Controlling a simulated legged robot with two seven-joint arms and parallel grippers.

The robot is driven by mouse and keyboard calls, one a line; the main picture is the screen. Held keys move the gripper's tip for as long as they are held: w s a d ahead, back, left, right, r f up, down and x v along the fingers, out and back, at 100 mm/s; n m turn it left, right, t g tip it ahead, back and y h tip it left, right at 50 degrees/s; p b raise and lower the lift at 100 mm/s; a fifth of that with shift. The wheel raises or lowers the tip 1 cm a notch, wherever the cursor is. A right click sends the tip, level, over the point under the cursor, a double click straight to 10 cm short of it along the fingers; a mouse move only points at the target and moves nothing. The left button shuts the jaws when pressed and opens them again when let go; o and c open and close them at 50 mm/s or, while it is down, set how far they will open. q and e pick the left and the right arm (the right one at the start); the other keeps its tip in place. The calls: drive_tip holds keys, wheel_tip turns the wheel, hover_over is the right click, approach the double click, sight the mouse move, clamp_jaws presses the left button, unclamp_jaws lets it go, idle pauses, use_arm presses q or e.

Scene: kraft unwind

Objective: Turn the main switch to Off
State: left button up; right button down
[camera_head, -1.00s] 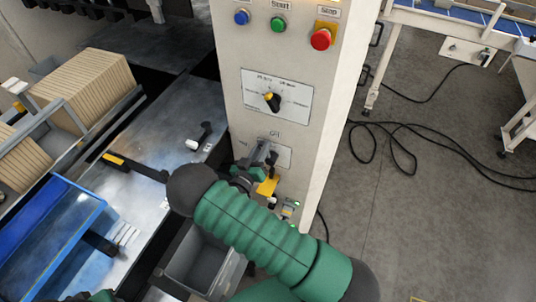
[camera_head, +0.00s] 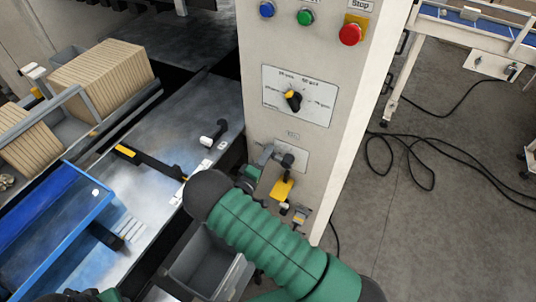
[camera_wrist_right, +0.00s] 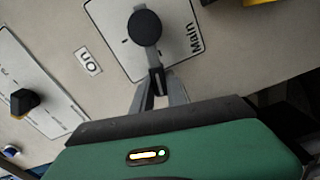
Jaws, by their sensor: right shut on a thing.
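The main switch has a dark round knob (camera_head: 288,160) and a lever on a pale plate (camera_head: 300,167) on the machine's cabinet front. In the right wrist view the knob (camera_wrist_right: 145,27) and the "Main" plate (camera_wrist_right: 190,30) are close up, with an "On" label (camera_wrist_right: 88,61) beside the plate. My right gripper (camera_head: 267,155) is left of the knob in the head view. Its grey fingers (camera_wrist_right: 157,88) are shut on the dark lever, which points left from the knob in the head view. My left gripper is not in view.
Above the switch are a black selector dial (camera_head: 292,100) and blue, green and red buttons (camera_head: 350,34). A grey bin (camera_head: 205,265) stands under my right forearm. Cables (camera_head: 415,150) lie on the floor at right.

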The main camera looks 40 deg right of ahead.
drive_tip(key=shift+w+f+n+b, duration=0.1)
drive_tip(key=shift+f+n+b, duration=0.3)
drive_tip(key=shift+f+n, duration=0.65)
drive_tip(key=shift+r+n, duration=0.2)
drive_tip(key=shift+n, duration=0.05)
drive_tip(key=c, duration=1.5)
unclamp_jaws()
drive_tip(key=shift+d, duration=0.1)
drive_tip(key=shift+o, duration=0.9)
drive_tip(key=shift+f, duration=0.15)
drive_tip(key=shift+w+d, duration=0.1)
drive_tip(key=shift+d, duration=0.05)
drive_tip(key=b+v, duration=0.1)
drive_tip(key=v, duration=0.6)
drive_tip(key=shift+a, duration=0.35)
